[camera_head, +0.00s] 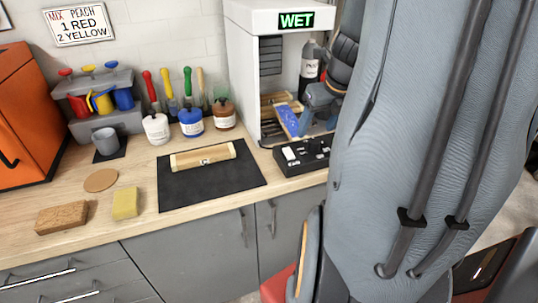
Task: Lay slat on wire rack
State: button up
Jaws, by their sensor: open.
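A slat with a blue face and tan edges (288,120) lies tilted inside the white cabinet with the lit WET sign. It appears to rest on the dark wire rack (271,131), though the contact is too small to make out. My gripper (306,119) is open, inside the cabinet mouth at the slat's right end. The fingertips are small and partly hidden, so I cannot tell whether they touch the slat. My arm covers the right side of the picture and hides part of the cabinet.
The white cabinet (244,75) walls stand close around my gripper. A black switch box (303,155) sits in front. A dark mat (213,187) holds a wooden piece (203,155). Paint jars (191,122) stand left of the cabinet. A sponge (125,203) lies near the counter's front.

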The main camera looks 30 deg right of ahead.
jog(key=a+n, duration=0.3)
jog(key=w+a+f+n, duration=0.1)
jog(key=a+n, duration=0.2)
jog(key=n, duration=0.1)
jog(key=w+a+f+n+y, duration=0.1)
jog(key=a+n, duration=0.2)
jog(key=shift+a+n+g, duration=0.2)
jog(key=shift+n+g, duration=0.2)
jog(key=a+n, duration=0.4)
jog(key=n, duration=0.1)
jog(key=a+f+n, duration=0.1)
jog(key=a+n, duration=0.1)
jog(key=shift+f+n+g, duration=0.1)
jog(key=shift+n+g, duration=0.3)
jog(key=a+n, duration=0.1)
jog(key=n, duration=0.1)
jog(key=a+n, duration=0.2)
jog(key=s+a+f+n, duration=0.1)
jog(key=a+n, duration=0.1)
jog(key=n, duration=0.1)
jog(key=shift+a+g, duration=0.15)
jog(key=shift+g, duration=0.15)
jog(key=s+a+f+n+g, duration=0.1)
jog(key=s+a+n, duration=0.2)
jog(key=a+n, duration=0.4)
jog(key=shift+f+n, duration=0.3)
jog(key=shift+n, duration=2.8)
